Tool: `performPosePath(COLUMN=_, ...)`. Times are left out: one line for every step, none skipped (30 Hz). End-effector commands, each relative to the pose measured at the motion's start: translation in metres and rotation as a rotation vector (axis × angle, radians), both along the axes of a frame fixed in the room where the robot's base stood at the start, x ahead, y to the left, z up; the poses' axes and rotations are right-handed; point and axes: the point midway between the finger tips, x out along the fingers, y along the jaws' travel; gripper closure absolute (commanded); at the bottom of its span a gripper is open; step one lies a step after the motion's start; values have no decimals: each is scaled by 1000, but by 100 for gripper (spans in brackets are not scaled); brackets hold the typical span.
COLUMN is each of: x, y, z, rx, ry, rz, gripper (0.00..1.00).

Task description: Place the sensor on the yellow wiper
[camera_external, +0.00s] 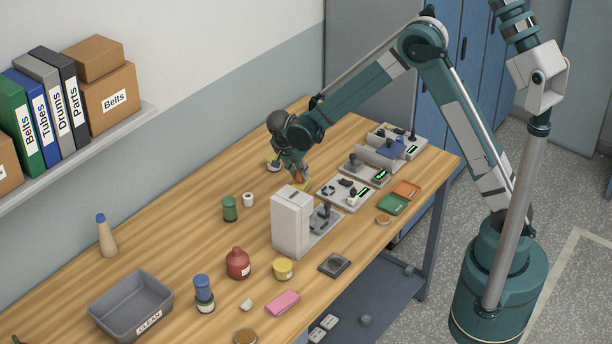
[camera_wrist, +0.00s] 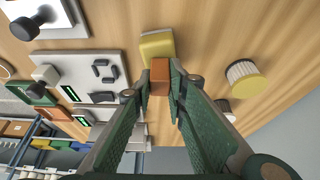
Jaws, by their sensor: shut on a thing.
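My gripper (camera_wrist: 161,90) is shut on a small orange-brown block, which I take to be the sensor (camera_wrist: 160,76). In the external view my gripper (camera_external: 298,174) points down over the far part of the table, with the orange sensor (camera_external: 299,178) at its tips. The yellow wiper (camera_wrist: 157,46) is a pale yellow block just beyond the sensor in the wrist view. The sensor covers part of its near edge. In the external view a bit of the wiper (camera_external: 303,186) shows below the sensor. I cannot tell whether the two touch.
A grey panel with black parts (camera_wrist: 78,72) lies left of the wiper. A white cylinder with a yellow end (camera_wrist: 245,80) stands to its right. A tall white machine (camera_external: 291,222) stands nearer on the table. Bare wood lies between the wiper and the cylinder.

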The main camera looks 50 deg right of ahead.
Motion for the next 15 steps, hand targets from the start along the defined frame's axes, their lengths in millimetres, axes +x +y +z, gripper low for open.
performPosePath(x=0, y=0, z=-1, rx=0, ry=0, rz=0, gripper=96)
performPosePath(x=0, y=0, z=-1, rx=0, ry=0, rz=0, gripper=96)
performPosePath(x=0, y=0, z=-2, rx=0, ry=0, rz=0, gripper=96)
performPosePath(x=0, y=0, z=-3, rx=0, ry=0, rz=0, gripper=96)
performPosePath(x=0, y=0, z=-4, rx=0, ry=0, rz=0, gripper=96)
performPosePath(x=0, y=0, z=-4, rx=0, ry=0, rz=0, gripper=83)
performPosePath(x=0, y=0, z=-3, rx=0, ry=0, rz=0, gripper=80)
performPosePath(x=0, y=0, z=-3, rx=0, ry=0, rz=0, gripper=76)
performPosePath(x=0, y=0, z=-3, rx=0, ry=0, rz=0, gripper=70)
performPosePath(x=0, y=0, z=-3, rx=0, ry=0, rz=0, gripper=70)
performPosePath(x=0, y=0, z=-3, rx=0, ry=0, rz=0, gripper=70)
performPosePath(x=0, y=0, z=-3, rx=0, ry=0, rz=0, gripper=70)
performPosePath(x=0, y=0, z=-3, rx=0, ry=0, rz=0, gripper=70)
performPosePath(x=0, y=0, z=-3, rx=0, ry=0, rz=0, gripper=70)
performPosePath(x=0, y=0, z=-3, rx=0, ry=0, rz=0, gripper=70)
